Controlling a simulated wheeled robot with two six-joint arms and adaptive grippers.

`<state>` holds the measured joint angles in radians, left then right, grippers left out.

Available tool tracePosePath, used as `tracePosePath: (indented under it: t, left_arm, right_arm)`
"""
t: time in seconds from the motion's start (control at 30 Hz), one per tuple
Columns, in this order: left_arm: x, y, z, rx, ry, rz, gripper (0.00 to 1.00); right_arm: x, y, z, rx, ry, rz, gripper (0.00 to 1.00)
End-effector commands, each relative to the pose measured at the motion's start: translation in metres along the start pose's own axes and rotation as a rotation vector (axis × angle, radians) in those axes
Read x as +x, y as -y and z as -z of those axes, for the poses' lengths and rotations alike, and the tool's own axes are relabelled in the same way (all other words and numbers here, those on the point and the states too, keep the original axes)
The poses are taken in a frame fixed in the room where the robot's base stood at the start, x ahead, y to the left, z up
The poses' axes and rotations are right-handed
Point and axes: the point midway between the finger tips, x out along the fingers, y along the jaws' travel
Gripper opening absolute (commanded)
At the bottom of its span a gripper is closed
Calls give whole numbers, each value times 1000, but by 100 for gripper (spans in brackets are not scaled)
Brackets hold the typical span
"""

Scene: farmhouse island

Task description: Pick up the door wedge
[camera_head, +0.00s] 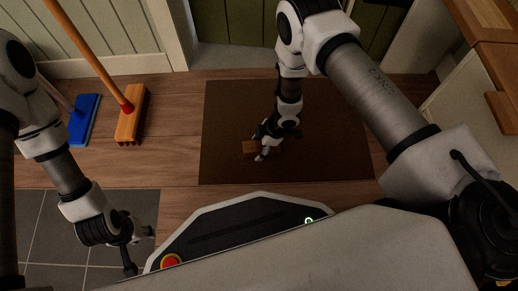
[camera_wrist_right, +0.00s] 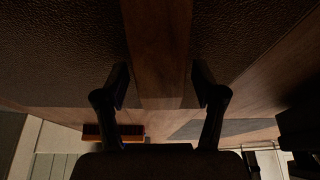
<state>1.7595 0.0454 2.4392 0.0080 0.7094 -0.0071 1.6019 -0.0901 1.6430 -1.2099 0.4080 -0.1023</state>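The door wedge is a small brown wooden block (camera_head: 250,148) at the dark brown mat (camera_head: 330,150) in the head view. My right gripper (camera_head: 262,153) reaches down over the mat, right at the wedge. In the right wrist view the wooden wedge (camera_wrist_right: 160,50) lies lengthwise between the two fingers of my right gripper (camera_wrist_right: 160,85), one finger close along each side. I cannot tell whether the fingers press on it or whether it is clear of the mat. My left gripper (camera_head: 139,250) is open and empty over the grey tiles, fingers apart.
A wooden-topped cabinet (camera_head: 490,50) stands at the right. The floor between broom and mat is clear.

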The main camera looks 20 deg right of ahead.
Motion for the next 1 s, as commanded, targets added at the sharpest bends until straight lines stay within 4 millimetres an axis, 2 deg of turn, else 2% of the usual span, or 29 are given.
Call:
tracePosePath:
  t: [0.03,0.13,0.47,0.67,0.77,1.0]
  left_arm:
    - [0,0,0,0,0,0,40]
    - [0,0,0,0,1,0,40]
    - [-1,0,0,0,1,0,40]
    - [-15,0,-3,-4,10,-1,40]
    - [-31,0,-6,-9,20,-2,40]
    - [-78,-1,-8,-1,27,-3,40]
  right_arm:
    - [0,0,0,0,0,0,43]
    - [0,0,0,0,0,0,8]
    - [-1,0,0,0,0,0,7]
    - [-20,0,8,0,0,0,7]
    - [-42,0,18,0,-1,-1,7]
    - [-118,-1,49,-1,-1,-1,7]
